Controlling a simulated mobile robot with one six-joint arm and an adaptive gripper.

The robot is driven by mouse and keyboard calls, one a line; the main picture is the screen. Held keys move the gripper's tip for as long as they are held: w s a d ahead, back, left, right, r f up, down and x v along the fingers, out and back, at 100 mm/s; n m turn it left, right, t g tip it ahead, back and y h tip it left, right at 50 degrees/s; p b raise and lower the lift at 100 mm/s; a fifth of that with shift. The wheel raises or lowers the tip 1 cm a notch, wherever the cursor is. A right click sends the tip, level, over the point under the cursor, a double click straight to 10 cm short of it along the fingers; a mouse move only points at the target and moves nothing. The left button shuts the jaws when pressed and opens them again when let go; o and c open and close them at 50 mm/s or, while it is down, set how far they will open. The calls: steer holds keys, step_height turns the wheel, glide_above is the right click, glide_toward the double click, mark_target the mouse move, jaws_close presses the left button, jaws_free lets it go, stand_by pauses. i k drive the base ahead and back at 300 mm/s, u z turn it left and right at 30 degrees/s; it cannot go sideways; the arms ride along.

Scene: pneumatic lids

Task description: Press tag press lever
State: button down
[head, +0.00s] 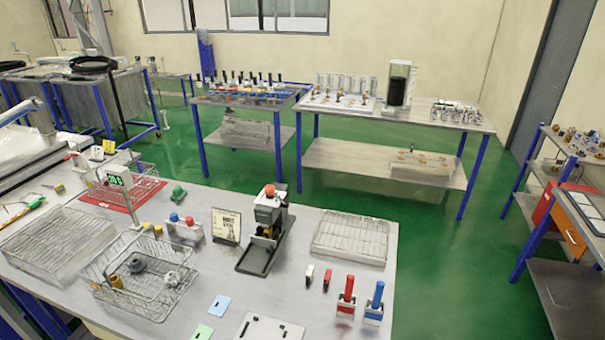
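What looks like the tag press (265,232) stands upright on the near grey table, right of the middle of the tabletop. It has a dark green base, a pale upper body and a round orange-red knob (269,191) on top, which may be the end of its lever. The lever itself is too small to make out clearly, and I cannot tell its position. Nothing is touching the press. My gripper is not in view.
A small sign (226,226) stands just left of the press, and an empty wire tray (351,238) lies to its right. Red (346,297) and blue (374,303) handled tools stand in front right. A wire basket (140,275) holds parts at left. Tabletop before the press is mostly clear.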

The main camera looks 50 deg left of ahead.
mark_target(270, 190)
steer(key=u, duration=0.05)
steer(key=i, duration=3.05)
steer(key=u, duration=2.5)
